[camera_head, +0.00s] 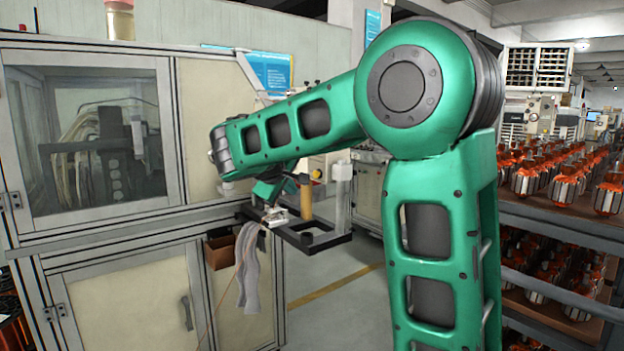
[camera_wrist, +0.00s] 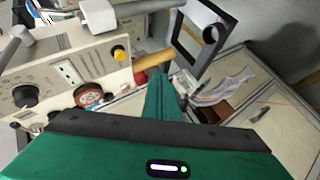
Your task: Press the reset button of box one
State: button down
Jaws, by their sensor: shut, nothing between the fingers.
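A pale control box (camera_wrist: 70,70) with dials and sockets fills the left of the wrist view. A round yellow button (camera_wrist: 120,53) sits on its right edge; I cannot read any label, so I cannot tell whether it is the reset button. The box shows partly in the head view (camera_head: 328,162), behind my arm, with a small button (camera_head: 316,173) on it. My gripper (camera_wrist: 168,82) is shut and empty. It points down the right side of the box, apart from the yellow button. In the head view my gripper is partly hidden by the arm.
A tan cylinder (camera_wrist: 152,67) and a red part (camera_wrist: 140,79) are close to the fingers. A dark frame bracket (camera_head: 312,240) juts from the cabinet (camera_head: 100,200), with grey cloth-like strips (camera_head: 249,270) hanging nearby. Racks of orange armatures (camera_head: 560,215) stand right.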

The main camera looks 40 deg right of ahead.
aim_at(317, 174)
jog(key=shift+n+t+h, duration=0.3)
jog(key=shift+n+t, duration=0.1)
jog(key=shift+n, duration=0.1)
jog(key=w+a+r, duration=0.2)
jog(key=w, duration=0.1)
jog(key=shift+w+r, duration=0.1)
jog(key=d, duration=0.8)
jog(key=shift+w+d, duration=0.15)
jog(key=shift+d, duration=0.25)
jog(key=shift+d, duration=0.1)
dwell(1.5)
jog(key=shift+d, duration=0.35)
jog(key=shift+d, duration=0.5)
dwell(0.6)
jog(key=shift+a, duration=0.9)
